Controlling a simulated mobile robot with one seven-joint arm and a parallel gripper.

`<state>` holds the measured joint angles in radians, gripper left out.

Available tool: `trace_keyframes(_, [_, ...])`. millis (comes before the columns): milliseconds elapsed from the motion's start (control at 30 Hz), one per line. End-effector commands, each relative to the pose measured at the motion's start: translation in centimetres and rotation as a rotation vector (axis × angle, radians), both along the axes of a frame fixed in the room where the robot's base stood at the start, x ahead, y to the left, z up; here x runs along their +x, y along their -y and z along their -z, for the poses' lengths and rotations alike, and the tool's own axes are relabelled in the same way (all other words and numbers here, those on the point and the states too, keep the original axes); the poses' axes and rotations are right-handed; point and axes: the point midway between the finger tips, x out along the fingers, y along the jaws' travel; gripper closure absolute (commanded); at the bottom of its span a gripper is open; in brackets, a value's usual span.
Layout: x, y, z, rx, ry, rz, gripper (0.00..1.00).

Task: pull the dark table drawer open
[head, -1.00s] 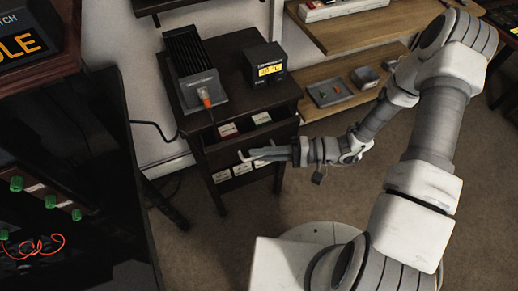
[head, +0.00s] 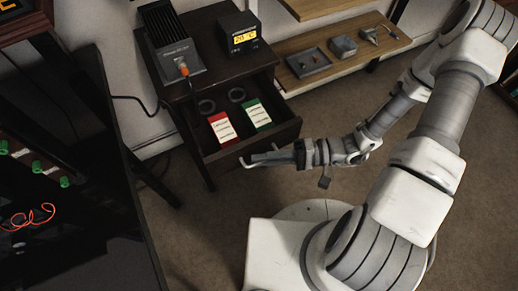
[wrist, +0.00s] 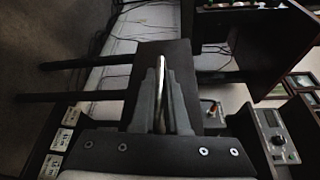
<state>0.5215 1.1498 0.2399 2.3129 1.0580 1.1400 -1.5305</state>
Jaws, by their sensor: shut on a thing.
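The dark table (head: 205,22) stands left of centre in the head view. Its upper drawer (head: 287,133) is pulled well out, so its inside shows. In the wrist view, my gripper (wrist: 162,75) is shut on a thin pale metal bar, the drawer handle (wrist: 161,62), against the dark drawer front. The head view does not show the grip clearly.
A finned device with an orange plug (head: 172,50) and a small box with a lit display (head: 240,37) stand on the table top. A wooden shelf (head: 350,62) with small trays is behind at right. A dark rack (head: 85,150) stands at left. Carpet lies clear in front.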

Motion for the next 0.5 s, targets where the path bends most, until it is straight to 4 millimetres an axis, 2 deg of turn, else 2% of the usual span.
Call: trace_keyframes(500, [-0.71,0.56,0.01,-0.001,0.001,0.002,1.00])
